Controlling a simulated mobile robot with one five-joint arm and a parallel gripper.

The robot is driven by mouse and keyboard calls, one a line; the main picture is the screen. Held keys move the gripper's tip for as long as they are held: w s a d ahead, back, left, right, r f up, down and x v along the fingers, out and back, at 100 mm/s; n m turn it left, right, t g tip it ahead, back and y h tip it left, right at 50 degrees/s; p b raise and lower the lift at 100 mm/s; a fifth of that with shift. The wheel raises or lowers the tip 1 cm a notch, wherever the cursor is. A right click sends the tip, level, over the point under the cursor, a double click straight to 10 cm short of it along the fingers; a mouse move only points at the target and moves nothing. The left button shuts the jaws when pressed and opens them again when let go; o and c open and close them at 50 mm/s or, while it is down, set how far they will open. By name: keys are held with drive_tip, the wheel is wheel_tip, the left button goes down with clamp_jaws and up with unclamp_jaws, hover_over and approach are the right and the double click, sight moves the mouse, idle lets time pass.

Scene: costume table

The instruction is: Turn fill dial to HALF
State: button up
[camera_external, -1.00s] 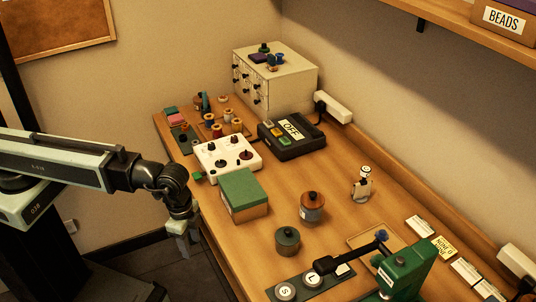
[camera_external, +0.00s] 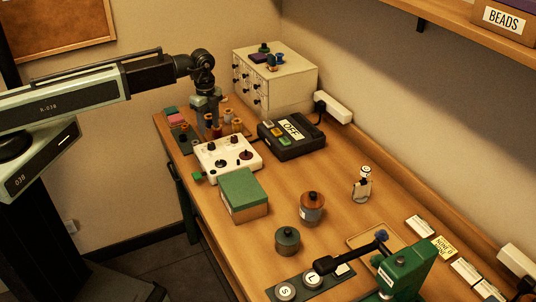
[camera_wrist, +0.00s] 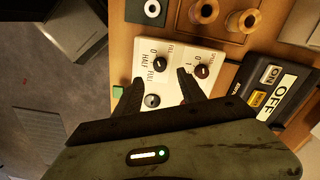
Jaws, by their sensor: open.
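The white dial box (camera_external: 246,168) stands on the table below and in front of my gripper (camera_external: 212,134); it also shows in the wrist view (camera_wrist: 134,70). A dark knob (camera_wrist: 162,65) sits beside the printed 0, HALF and FULL marks. Which mark the dial points to is too small to tell. In the wrist view my open gripper (camera_wrist: 160,78) has its fingers apart on either side of the dark knob, seemingly above the box; contact cannot be told.
A black switch box (camera_external: 294,138) reading OFF stands right of the dial box. A green-lidded box (camera_external: 242,190) is in front of it. Several thread spools (camera_external: 236,126) stand behind it, close to my gripper. The cream drawer cabinet (camera_external: 287,85) is at the back.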

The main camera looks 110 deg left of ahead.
sight(211, 144)
wheel_tip(211, 144, down, 8)
drive_tip(key=b, duration=0.7)
drive_tip(key=shift+r, duration=0.15)
clamp_jaws()
